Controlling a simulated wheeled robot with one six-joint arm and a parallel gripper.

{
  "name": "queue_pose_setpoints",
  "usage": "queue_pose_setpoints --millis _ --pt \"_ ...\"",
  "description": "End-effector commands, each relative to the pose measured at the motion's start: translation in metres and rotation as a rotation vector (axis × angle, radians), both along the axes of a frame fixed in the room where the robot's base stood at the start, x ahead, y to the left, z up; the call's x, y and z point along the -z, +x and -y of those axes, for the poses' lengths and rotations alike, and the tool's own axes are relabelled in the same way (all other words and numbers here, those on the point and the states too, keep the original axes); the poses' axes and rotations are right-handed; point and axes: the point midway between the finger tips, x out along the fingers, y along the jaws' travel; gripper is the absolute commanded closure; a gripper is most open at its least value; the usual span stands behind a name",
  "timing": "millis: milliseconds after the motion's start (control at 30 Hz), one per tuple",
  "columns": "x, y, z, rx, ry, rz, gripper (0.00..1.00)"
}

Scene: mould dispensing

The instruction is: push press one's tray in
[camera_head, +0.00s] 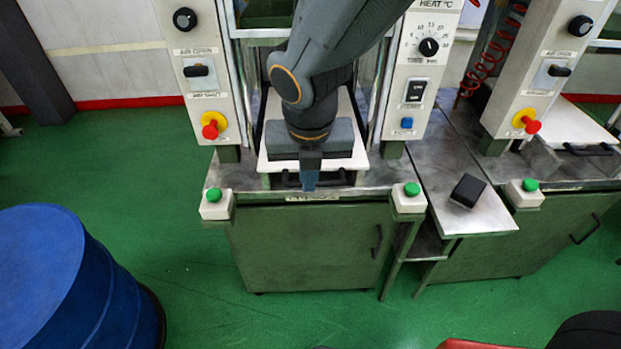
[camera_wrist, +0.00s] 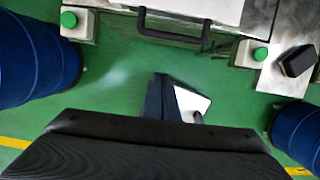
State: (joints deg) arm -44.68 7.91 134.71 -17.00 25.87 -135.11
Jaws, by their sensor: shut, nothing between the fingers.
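Press one's tray (camera_head: 266,158) is a white plate between the press columns.
Green buttons on white boxes (camera_head: 216,204) (camera_head: 408,198) flank the press table's front. A side shelf (camera_head: 470,215) holds a black block (camera_head: 467,190). A second press (camera_head: 550,185) stands at right. A blue drum (camera_head: 70,285) stands at front left. Green floor in front is mostly clear.

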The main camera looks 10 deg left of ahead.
Motion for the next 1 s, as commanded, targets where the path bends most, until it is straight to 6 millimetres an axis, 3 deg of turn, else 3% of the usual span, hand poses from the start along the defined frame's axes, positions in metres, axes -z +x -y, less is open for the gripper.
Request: queue_pose_setpoints --millis 567,800,1000 --pt "0.096 0.023 -0.004 0.004 -0.001 -0.004 1.00" --pt "0.084 0.054 -0.012 0.007 0.002 0.000 1.00" --pt "0.083 0.061 -0.015 0.006 0.002 -0.001 1.00"
